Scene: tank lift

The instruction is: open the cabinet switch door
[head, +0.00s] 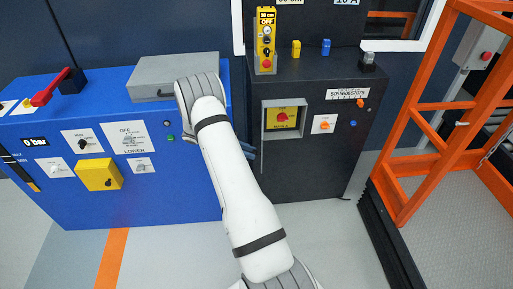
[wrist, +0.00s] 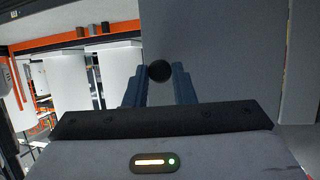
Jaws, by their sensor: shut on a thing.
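The dark cabinet (head: 325,90) stands right of centre in the head view. Its grey-framed switch recess (head: 303,103) shows a yellow plate with a red switch (head: 282,117). In the wrist view, a flat grey panel (wrist: 215,60), seemingly the switch door, carries a round black knob (wrist: 160,71). My gripper (wrist: 159,82) is shut on this knob, with a blue-grey finger on each side. In the head view, my gripper (head: 247,150) is mostly hidden behind my white arm, just left of the recess. The door's angle is hard to tell there.
A blue cabinet (head: 190,195) with switches and a grey box (head: 160,78) on top stands at the left. A yellow pendant (head: 266,40) stands on the dark cabinet. Orange railings (head: 420,120) rise at the right. The grey floor in front (head: 330,235) is clear.

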